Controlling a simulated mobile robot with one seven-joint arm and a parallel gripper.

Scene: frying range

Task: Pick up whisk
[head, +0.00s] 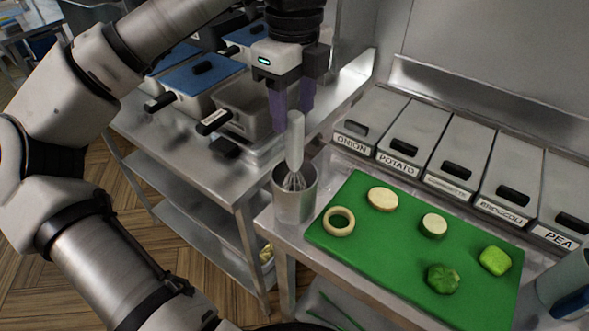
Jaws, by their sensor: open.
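The whisk (296,140) has a pale grey handle and wire loops. It stands nearly upright with its wire end down in a metal cup (295,199), handle sticking up above the rim. The cup stands at the left end of the counter, beside the green board. My gripper (291,122) points down with its two purple-grey fingers apart. It shows above and behind the handle in the head view, and the handle's top overlaps the fingers in the picture. I cannot tell how far apart they are in depth. Nothing is seen held.
A green cutting board (385,270) carries several vegetable pieces. Labelled lidded bins (413,139) line the wall behind it. Metal containers with blue lids (195,78) stand on the steel table at left. Another cup (566,282) stands at the right edge.

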